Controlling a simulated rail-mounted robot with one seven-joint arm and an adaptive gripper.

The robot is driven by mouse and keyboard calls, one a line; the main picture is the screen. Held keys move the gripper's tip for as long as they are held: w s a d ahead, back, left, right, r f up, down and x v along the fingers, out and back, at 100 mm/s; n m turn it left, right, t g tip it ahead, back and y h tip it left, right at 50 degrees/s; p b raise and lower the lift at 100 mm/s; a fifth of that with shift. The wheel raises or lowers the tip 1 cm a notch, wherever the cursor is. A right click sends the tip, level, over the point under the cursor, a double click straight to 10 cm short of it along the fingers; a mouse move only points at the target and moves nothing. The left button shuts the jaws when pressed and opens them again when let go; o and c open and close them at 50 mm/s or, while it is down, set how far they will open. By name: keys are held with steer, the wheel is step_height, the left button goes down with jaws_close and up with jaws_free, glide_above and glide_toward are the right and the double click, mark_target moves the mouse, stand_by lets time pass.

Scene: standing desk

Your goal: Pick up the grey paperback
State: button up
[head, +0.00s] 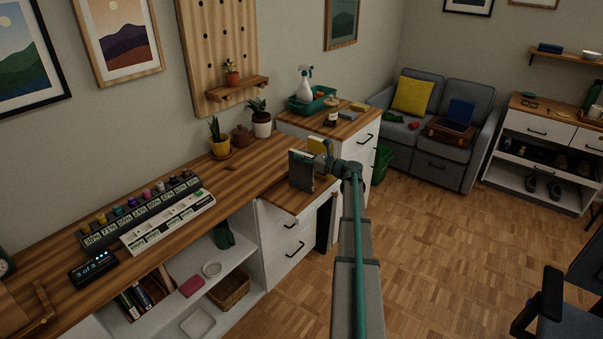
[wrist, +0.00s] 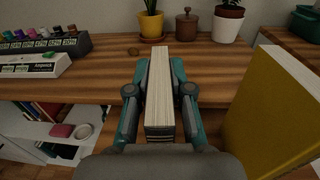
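In the wrist view the pale page block of the paperback (wrist: 160,85) runs between my two teal fingers. My gripper (wrist: 160,68) has one finger against each side of it and looks shut on it. In the head view my gripper (head: 322,160) is at the book's right side, partly hidden by my wrist. I cannot tell whether the book's lower edge touches the surface below.
A yellow book (wrist: 272,115) stands close on the right of my gripper. Behind are a potted plant (wrist: 151,22), a brown lidded pot (wrist: 187,25) and a white pot (wrist: 227,24). A row of colored bottles on a labelled rack (head: 140,208) is at the left.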

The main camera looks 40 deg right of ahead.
jaws_close()
steer(key=shift+r, duration=0.15)
